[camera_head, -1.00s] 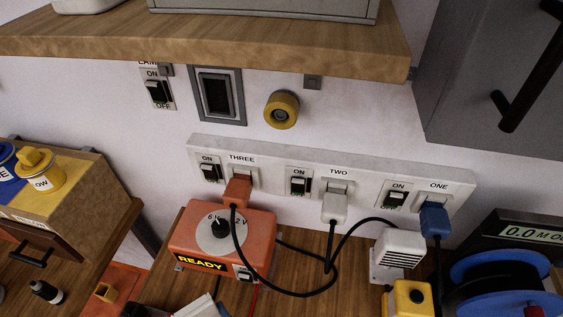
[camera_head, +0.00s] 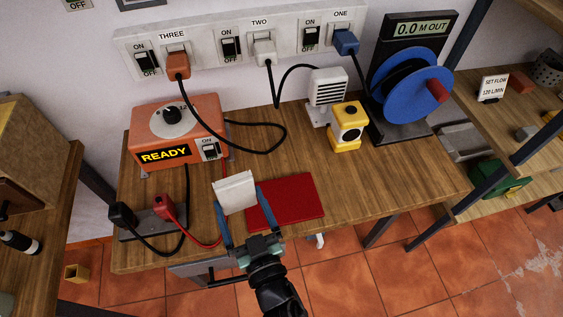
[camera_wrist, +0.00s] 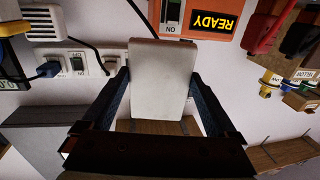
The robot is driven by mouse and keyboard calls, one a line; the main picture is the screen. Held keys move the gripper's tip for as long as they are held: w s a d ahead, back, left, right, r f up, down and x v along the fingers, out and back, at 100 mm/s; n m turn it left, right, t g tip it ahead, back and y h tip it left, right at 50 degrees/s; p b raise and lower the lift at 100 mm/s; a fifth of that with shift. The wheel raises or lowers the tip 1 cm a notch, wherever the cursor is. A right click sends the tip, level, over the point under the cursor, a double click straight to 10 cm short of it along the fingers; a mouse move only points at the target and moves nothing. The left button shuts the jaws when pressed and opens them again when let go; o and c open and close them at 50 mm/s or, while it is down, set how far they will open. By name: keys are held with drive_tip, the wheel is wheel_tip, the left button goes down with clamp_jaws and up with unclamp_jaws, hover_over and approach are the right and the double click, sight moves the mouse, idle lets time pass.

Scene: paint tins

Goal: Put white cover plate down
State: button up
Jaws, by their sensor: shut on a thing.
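The white cover plate (camera_head: 236,192) is held between the two blue fingers of my gripper (camera_head: 239,201) in the head view. It is tilted and appears above the front of the wooden bench, just left of a red mat. In the wrist view the plate (camera_wrist: 160,80) fills the middle, with the dark fingers of my gripper (camera_wrist: 160,85) shut on its left and right sides. The plate looks clear of the bench, though its exact height is hard to tell.
The red mat (camera_head: 290,203) lies flat on the bench (camera_head: 375,190). An orange READY box (camera_head: 180,125), with red and black leads, stands behind and left. A yellow device (camera_head: 347,128) and a blue reel (camera_head: 405,90) stand at the back right. Bench right of the mat is bare.

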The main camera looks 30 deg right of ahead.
sight(282, 201)
drive_tip(key=w+d+r+m+h+b, duration=0.1)
drive_tip(key=w+d+m+h+b, duration=0.15)
drive_tip(key=d, duration=0.35)
drive_tip(key=shift+n+g+h, duration=0.25)
drive_tip(key=shift+g, duration=0.05)
drive_tip(key=f+b, duration=0.4)
drive_tip(key=shift+s+f, duration=0.3)
drive_tip(key=shift+a+f+b, duration=0.1)
drive_tip(key=shift+f+b, duration=1.65)
drive_tip(key=shift+f, duration=0.45)
drive_tip(key=shift+f, duration=0.2)
drive_tip(key=o, duration=1.2)
drive_tip(key=shift+r, duration=0.1)
